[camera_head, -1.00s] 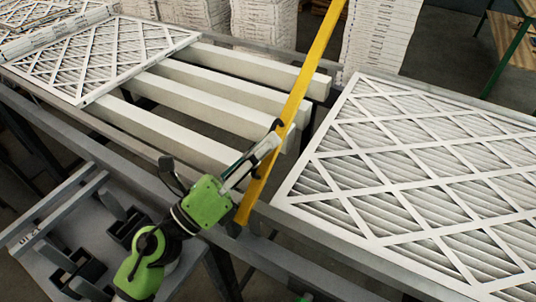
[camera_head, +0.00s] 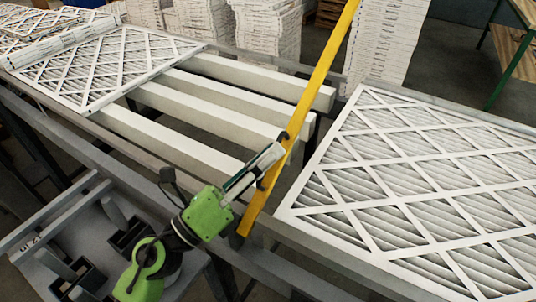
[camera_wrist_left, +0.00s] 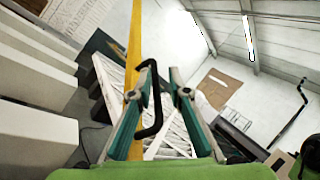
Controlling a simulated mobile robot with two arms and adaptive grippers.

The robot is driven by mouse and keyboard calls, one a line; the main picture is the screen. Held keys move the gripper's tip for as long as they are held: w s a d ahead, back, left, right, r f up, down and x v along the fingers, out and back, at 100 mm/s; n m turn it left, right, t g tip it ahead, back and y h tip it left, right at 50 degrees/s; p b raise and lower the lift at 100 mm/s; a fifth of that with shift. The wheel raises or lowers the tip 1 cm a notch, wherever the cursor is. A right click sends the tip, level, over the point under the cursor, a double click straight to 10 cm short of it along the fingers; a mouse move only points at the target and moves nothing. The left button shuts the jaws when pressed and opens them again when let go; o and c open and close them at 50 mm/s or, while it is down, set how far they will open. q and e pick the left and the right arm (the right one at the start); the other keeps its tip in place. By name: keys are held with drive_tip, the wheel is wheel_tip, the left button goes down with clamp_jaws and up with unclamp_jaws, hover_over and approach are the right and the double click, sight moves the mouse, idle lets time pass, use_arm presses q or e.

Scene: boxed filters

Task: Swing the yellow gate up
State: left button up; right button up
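The yellow gate (camera_head: 303,105) is a long bar that stands tilted steeply up, leaning right, with its low end at the conveyor's near rail. It crosses the gap between the white rollers and the right filter. A black bracket handle is fixed to it; this handle (camera_wrist_left: 157,110) shows clearly in the left wrist view beside the bar (camera_wrist_left: 134,45). My left gripper (camera_head: 272,158) is at the handle. In the left wrist view its two fingers (camera_wrist_left: 162,84) stand apart with the handle's grip between them and a gap to the right finger. My right gripper is out of view.
A large white-framed filter (camera_head: 400,207) lies on the right of the conveyor. Another filter (camera_head: 115,62) lies at the left. Bare white rollers (camera_head: 215,105) lie between them. Stacked filters (camera_head: 385,40) stand behind the conveyor. A grey rail (camera_head: 330,262) runs along the near side.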

use_arm(q)
drive_tip(key=v, duration=0.7)
drive_tip(key=shift+a+f, duration=0.1)
drive_tip(key=shift+a, duration=0.05)
